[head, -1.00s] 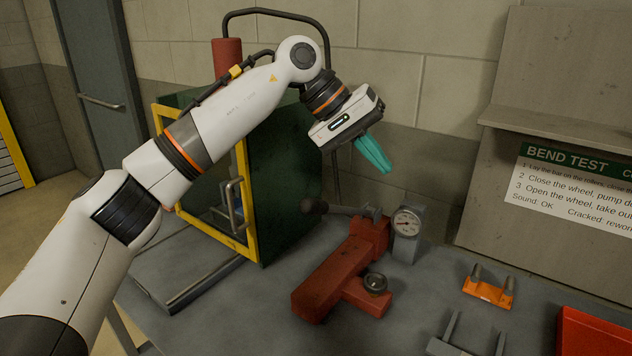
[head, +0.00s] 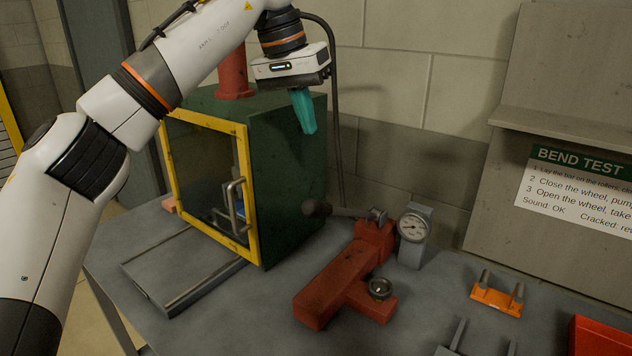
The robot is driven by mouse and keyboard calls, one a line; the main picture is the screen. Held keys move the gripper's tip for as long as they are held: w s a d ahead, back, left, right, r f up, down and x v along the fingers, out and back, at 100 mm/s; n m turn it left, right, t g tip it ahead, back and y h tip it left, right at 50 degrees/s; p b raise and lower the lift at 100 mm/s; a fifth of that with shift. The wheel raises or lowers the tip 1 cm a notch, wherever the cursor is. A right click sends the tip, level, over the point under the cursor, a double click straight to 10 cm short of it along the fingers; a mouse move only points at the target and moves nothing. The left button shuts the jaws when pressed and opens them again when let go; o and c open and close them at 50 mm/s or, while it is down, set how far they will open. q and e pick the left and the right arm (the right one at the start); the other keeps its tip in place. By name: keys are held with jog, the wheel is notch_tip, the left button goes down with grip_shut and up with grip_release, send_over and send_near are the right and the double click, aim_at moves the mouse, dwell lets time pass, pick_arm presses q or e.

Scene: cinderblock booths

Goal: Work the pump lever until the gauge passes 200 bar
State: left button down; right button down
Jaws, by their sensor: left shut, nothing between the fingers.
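The red pump (head: 342,279) sits on the grey bench in the middle of the head view. Its dark lever (head: 345,211) lies low toward the left, ending in a round knob (head: 315,207) near the green press box. The round gauge (head: 412,227) stands on a grey block right of the pump's back end; its reading is too small to tell. A small round wheel (head: 380,288) sits on the pump's side branch. My left gripper (head: 306,124), with teal fingers, is shut and empty, pointing down above and behind the lever knob, apart from it. My right gripper is out of view.
The green press box (head: 289,168) with a yellow-framed, closed-looking window door (head: 249,200) stands left of the pump. An orange two-post piece (head: 497,300), a grey fork-like piece (head: 452,339) and a red tray (head: 600,338) lie at right. A black hose (head: 336,110) runs behind the box.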

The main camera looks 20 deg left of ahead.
pick_arm(q)
jog(key=x, duration=0.3)
jog(key=s+x, duration=0.1)
jog(key=x, duration=0.2)
jog(key=s+x, duration=0.1)
jog(key=x, duration=0.3)
jog(key=shift+a+f+p, duration=0.25)
jog(key=shift+f+p, duration=0.05)
jog(key=shift+s+f, duration=0.35)
jog(key=shift+f, duration=0.1)
jog(key=shift+f, duration=0.1)
